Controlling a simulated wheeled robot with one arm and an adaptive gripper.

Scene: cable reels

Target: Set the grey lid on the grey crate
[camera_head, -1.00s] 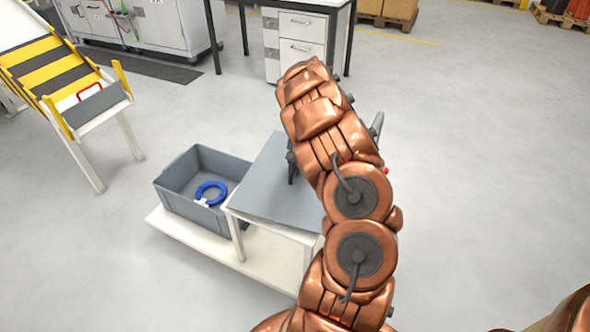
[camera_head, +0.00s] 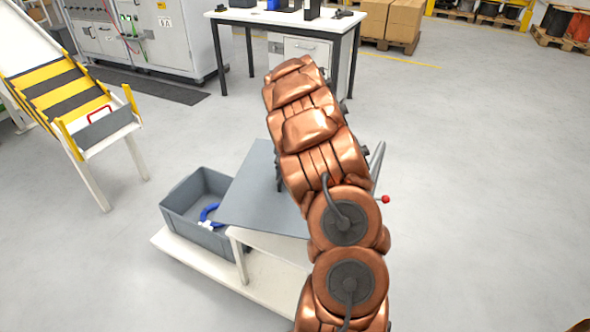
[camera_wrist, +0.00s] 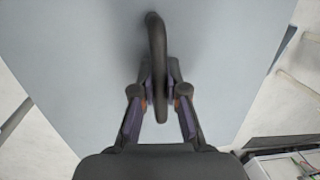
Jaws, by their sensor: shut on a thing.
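The grey lid (camera_head: 248,196) is a flat plate with a dark curved handle (camera_wrist: 156,40). In the wrist view my gripper (camera_wrist: 160,94) is shut on this handle, with a finger on each side. In the head view my arm hides the gripper and the lid's right part. The lid appears raised a little above the white stand (camera_head: 272,243), and its left edge covers part of the view into the grey crate (camera_head: 180,220). The crate is open-topped, upright on a low white board, left of the lid. A blue ring-shaped coil (camera_head: 208,213) lies inside it, partly hidden.
A ramp with yellow and black stripes (camera_head: 62,98) stands at the left. A white-topped table (camera_head: 285,20) and grey cabinets (camera_head: 165,40) are at the back. A red knob (camera_head: 385,199) shows right of my arm. The floor between is clear.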

